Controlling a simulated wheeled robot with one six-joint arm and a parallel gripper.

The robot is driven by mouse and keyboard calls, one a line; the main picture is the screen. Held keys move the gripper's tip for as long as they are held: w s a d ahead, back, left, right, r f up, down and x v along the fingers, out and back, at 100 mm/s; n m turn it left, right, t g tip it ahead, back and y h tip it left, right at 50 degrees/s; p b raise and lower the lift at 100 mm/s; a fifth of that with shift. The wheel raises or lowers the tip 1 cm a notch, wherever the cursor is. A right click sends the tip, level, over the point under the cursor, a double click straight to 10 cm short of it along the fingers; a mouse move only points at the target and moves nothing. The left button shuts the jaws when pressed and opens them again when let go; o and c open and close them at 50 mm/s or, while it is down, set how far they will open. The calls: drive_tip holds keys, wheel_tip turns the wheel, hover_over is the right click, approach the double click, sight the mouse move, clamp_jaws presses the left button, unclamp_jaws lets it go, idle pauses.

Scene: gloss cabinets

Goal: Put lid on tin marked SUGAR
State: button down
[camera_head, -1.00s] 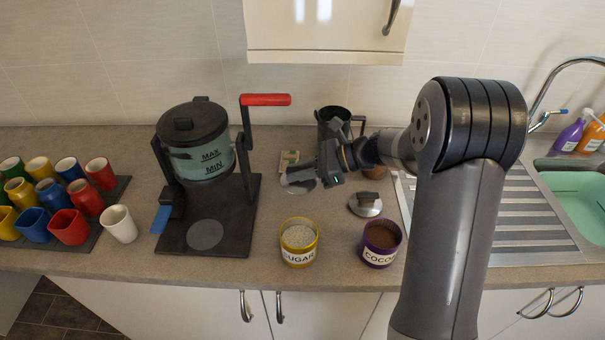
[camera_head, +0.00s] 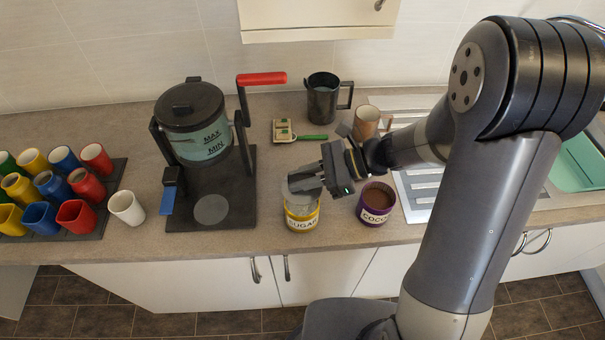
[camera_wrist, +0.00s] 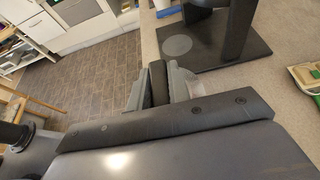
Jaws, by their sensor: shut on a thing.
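The yellow tin marked SUGAR (camera_head: 302,220) stands open-topped near the counter's front edge. My gripper (camera_head: 305,183) is directly over it in the head view, shut on a grey lid (camera_head: 299,184). The lid covers much of the tin's mouth in this view. I cannot tell whether it touches the rim. In the wrist view my gripper's fingers (camera_wrist: 168,84) show close together, with a dark piece between them. The purple tin marked COCOA (camera_head: 376,203) stands open to the right, with brown contents.
A kettle in a black tilting stand (camera_head: 212,212) is left of the tin. Several coloured cups (camera_head: 75,215) and a white cup (camera_head: 126,207) stand farther left. Behind are a dark jug (camera_head: 322,98), a brown mug (camera_head: 366,121) and a small tray (camera_head: 283,131). A sink (camera_head: 577,163) is right.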

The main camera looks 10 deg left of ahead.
drive_tip(key=shift+f+b, duration=1.85)
drive_tip(key=shift+f, duration=0.45)
drive_tip(key=shift+f+b, duration=0.55)
drive_tip(key=shift+f, duration=0.15)
drive_tip(key=c, duration=1.3)
unclamp_jaws()
drive_tip(key=shift+o, duration=0.2)
drive_tip(key=b+v, duration=0.1)
drive_tip(key=v, duration=0.9)
drive_tip(key=shift+d+r, duration=0.2)
drive_tip(key=shift+d, duration=0.15)
